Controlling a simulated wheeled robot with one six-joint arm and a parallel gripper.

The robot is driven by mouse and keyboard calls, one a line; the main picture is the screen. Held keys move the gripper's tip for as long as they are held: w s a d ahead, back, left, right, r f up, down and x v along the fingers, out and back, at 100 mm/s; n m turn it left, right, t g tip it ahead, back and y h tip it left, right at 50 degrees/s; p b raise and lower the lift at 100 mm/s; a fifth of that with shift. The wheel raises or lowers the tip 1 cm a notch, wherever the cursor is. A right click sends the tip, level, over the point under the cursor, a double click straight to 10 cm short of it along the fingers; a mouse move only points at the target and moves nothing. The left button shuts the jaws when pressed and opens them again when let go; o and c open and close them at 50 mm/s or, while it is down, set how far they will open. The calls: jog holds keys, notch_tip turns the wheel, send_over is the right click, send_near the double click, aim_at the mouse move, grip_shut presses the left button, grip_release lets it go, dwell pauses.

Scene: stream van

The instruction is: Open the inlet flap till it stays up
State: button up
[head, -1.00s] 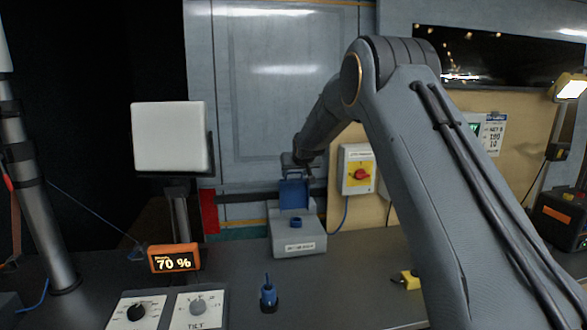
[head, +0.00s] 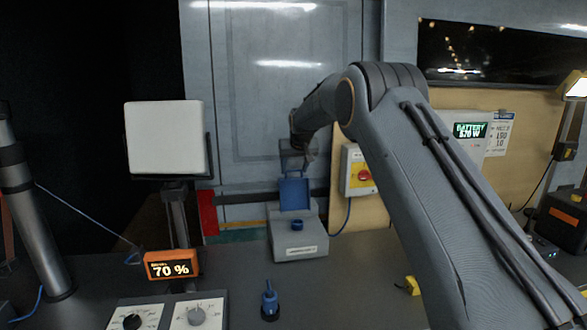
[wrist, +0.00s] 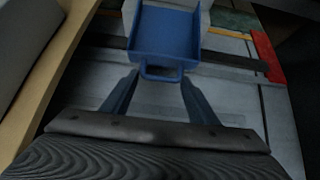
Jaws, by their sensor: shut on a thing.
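The blue inlet flap (head: 294,194) stands raised, about upright, at the back of the grey inlet box (head: 299,246). A blue round inlet (head: 297,225) shows on top of the box in front of it. My gripper (head: 293,168) is at the flap's top edge, partly hidden by my arm. In the wrist view the flap (wrist: 165,33) has a small loop handle (wrist: 162,77) between the two fingertips of my gripper (wrist: 160,84), which is shut on it. The exact finger contact is hard to see.
A blue plug (head: 269,300) stands on the dark counter in front of the box. An orange 70 % display (head: 172,264) and dial panels (head: 198,316) are to its left. A yellow switch box with a red knob (head: 360,171) is close on the right.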

jog(key=shift+w+d+r, duration=0.3)
jog(key=shift+r, duration=0.1)
jog(key=o, duration=1)
jog(key=shift+o, duration=1.3)
jog(key=shift+w+d+f, duration=0.1)
jog(key=shift+d+f, duration=0.1)
jog(key=shift+d, duration=0.05)
jog(key=shift+a+f, duration=0.1)
jog(key=shift+a, duration=0.35)
jog(key=b+v, duration=0.2)
jog(key=v, duration=0.6)
jog(key=shift+b, duration=0.3)
jog(key=s+d+f+g, duration=0.2)
jog(key=s+d+f, duration=0.3)
jog(key=s, duration=1.2)
jog(key=s+d+f+m+g, duration=0.1)
jog(key=s+d+f, duration=0.4)
jog(key=s, duration=1.2)
jog(key=s+d+f+g+h, duration=0.1)
jog(key=s+d+f+g, duration=0.2)
jog(key=s, duration=1.4)
notch_tip(320, 180, down, 5)
jog(key=d, duration=0.2)
jog(key=shift+s+d+f+m, duration=0.2)
jog(key=shift+s+d+m, duration=0.15)
jog(key=shift+m, duration=0.05)
